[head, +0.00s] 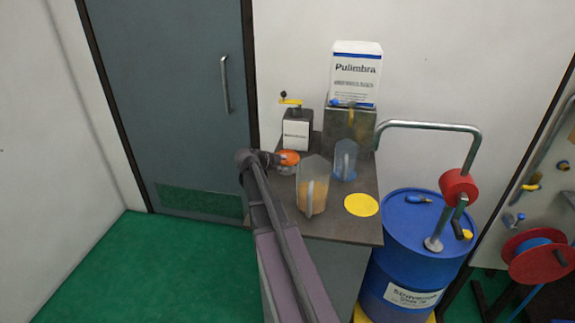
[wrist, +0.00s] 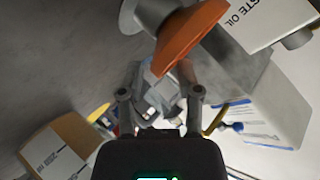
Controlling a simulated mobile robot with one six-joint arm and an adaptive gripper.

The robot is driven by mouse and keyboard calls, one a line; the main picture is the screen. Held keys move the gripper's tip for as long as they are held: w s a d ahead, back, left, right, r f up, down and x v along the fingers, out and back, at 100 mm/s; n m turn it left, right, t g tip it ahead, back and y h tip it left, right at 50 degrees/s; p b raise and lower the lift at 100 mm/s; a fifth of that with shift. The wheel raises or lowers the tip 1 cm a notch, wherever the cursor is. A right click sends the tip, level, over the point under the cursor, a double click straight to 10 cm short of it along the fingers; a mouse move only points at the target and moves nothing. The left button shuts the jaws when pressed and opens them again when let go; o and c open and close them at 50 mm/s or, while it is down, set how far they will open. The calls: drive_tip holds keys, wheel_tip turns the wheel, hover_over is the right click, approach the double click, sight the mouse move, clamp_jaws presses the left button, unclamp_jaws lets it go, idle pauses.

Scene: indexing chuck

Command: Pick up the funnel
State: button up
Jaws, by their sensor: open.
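The orange funnel (head: 289,157) is at the left edge of the dark cabinet top (head: 335,226) in the head view. A small grey part shows beneath it. In the wrist view, an orange flared piece (wrist: 188,38), which looks like the funnel, lies above and beyond my fingertips, with a grey round part behind it.
A yellow disc (head: 361,205) lies farther right. A blue drum (head: 410,245) stands beside the cabinet.

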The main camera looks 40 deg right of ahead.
sight(293, 158)
drive_tip(key=shift+b+x, duration=0.55)
drive_tip(key=shift+x, duration=0.9)
clamp_jaws()
